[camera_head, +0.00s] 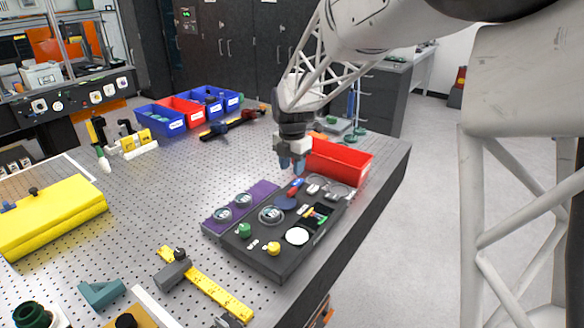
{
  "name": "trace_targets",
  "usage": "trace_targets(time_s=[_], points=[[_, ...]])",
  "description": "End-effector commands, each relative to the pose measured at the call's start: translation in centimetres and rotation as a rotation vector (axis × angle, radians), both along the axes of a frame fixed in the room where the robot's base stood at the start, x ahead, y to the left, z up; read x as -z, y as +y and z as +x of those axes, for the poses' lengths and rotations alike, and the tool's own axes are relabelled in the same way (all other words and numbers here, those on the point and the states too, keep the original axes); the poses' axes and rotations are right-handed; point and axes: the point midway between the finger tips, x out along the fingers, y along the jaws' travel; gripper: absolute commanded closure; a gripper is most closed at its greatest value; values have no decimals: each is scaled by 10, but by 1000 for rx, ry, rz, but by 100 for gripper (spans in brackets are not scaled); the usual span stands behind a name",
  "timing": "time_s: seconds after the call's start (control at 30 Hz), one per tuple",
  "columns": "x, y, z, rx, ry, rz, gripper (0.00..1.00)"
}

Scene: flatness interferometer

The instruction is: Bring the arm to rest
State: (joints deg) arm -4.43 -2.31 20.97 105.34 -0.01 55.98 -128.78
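My gripper (291,165) hangs from my arm above the perforated table (180,215), pointing down. It is just left of the red bin (339,162) and above the far end of the dark tray (275,262). No held object shows. The tray carries round discs, a green knob (244,230), a yellow knob (273,248) and small coloured pieces.
A purple strip (250,197) with round parts lies along the tray. A yellow block (50,218) and yellow rail (215,292) are at left and front. Blue bins (160,117) stand at the back. The table's middle left is mostly clear; its right edge is near the tray.

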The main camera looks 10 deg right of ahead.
Motion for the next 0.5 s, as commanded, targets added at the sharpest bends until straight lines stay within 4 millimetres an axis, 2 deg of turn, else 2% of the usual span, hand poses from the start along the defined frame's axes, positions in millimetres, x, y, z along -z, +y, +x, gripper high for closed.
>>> trace_targets(time_s=[0.27, 0.37, 0.5], points=[[-3, -1, -4, 25, -4, 1, 61], [-9, -3, -12, 74, -10, 1, 61], [-20, -8, -33, 197, -22, 3, 61]])
